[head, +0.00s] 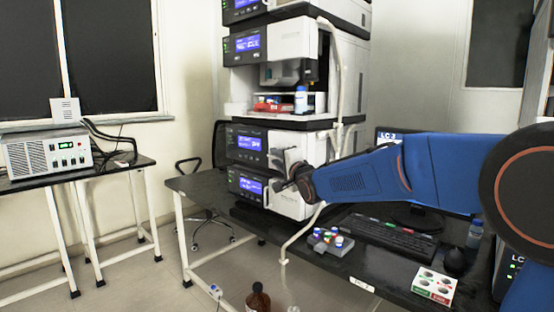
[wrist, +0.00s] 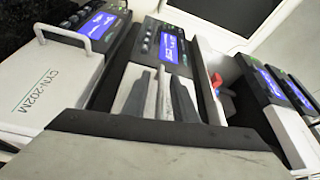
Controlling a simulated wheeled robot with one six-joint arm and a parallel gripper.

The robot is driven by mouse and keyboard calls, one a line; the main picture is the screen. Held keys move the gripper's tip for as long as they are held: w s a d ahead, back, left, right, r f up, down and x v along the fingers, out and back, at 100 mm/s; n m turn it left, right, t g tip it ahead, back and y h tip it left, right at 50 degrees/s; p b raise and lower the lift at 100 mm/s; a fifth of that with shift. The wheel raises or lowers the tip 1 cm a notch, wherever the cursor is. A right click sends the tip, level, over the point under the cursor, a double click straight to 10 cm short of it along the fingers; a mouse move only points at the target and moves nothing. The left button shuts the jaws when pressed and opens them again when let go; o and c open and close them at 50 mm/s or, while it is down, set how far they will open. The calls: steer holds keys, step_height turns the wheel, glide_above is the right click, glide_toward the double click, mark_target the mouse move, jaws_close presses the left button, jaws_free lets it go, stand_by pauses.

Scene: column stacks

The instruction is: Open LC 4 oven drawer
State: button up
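A stack of lab modules (head: 268,120) stands on a black bench, and no label on it reads LC 4. My gripper (head: 280,162) is in front of its lower modules, covering part of a white front panel. A white front (wrist: 50,88) marked CYN-202M, with a bar handle (wrist: 62,32), is at the left, apart from the fingers. I cannot tell which front is the oven drawer.
The bench holds a keyboard (head: 388,236), a vial rack (head: 329,241) and a white box (head: 434,286) near an LC 3 label (head: 361,284). A monitor (head: 385,140) stands behind my arm. A brown bottle (head: 258,300) is low in front. Floor at left is mostly clear.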

jaws_close()
stand_by(1.4)
